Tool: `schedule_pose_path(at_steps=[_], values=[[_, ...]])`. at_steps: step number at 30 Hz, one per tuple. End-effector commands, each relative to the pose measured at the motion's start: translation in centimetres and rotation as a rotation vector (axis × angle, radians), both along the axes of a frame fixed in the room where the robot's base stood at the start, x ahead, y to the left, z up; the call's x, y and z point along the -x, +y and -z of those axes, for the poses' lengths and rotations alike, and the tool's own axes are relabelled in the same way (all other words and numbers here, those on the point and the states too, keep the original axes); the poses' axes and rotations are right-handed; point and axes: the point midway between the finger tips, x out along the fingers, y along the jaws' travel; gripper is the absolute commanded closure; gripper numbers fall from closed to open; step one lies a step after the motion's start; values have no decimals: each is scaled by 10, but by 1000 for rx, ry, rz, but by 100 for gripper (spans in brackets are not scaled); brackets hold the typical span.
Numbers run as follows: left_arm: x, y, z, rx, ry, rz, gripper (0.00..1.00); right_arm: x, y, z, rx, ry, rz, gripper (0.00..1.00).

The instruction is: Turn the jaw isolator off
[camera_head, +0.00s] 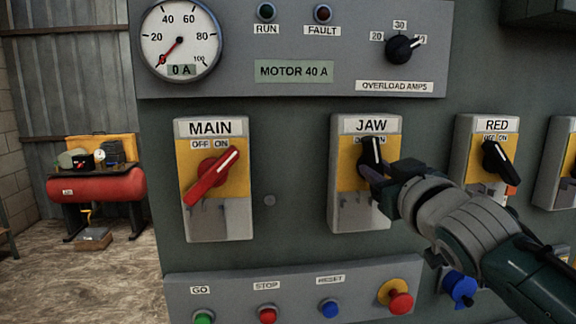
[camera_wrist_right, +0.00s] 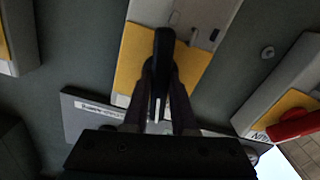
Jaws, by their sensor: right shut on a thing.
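The jaw isolator (camera_head: 347,217) is a grey box with a yellow plate, labelled JAW. Its black handle (camera_head: 372,152) stands close to upright, and the OFF/ON marks above it are partly covered. My right gripper (camera_head: 373,180) reaches in from the lower right and is shut on this handle. In the right wrist view the two fingers (camera_wrist_right: 163,98) lie on either side of the black handle (camera_wrist_right: 163,50), against the yellow plate. My left gripper is not in view.
The MAIN isolator (camera_head: 222,222) at left has a red handle (camera_head: 212,176) slanting up to the right. The RED isolator (camera_head: 477,168) stands to the right with a slanted black handle (camera_head: 498,162). Below is a button strip (camera_head: 240,302) with a protruding red knob (camera_head: 398,298).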

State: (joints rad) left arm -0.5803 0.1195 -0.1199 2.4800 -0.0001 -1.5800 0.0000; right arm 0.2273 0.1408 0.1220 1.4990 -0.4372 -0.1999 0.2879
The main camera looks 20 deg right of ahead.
Motion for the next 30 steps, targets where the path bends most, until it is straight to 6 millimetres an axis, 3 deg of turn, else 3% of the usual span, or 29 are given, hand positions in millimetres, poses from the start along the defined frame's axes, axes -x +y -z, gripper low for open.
schedule_pose_path(at_steps=[15,30], values=[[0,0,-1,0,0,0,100,0,1,-1,404,95,0,100],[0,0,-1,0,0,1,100,0,1,0,536,127,0,100]])
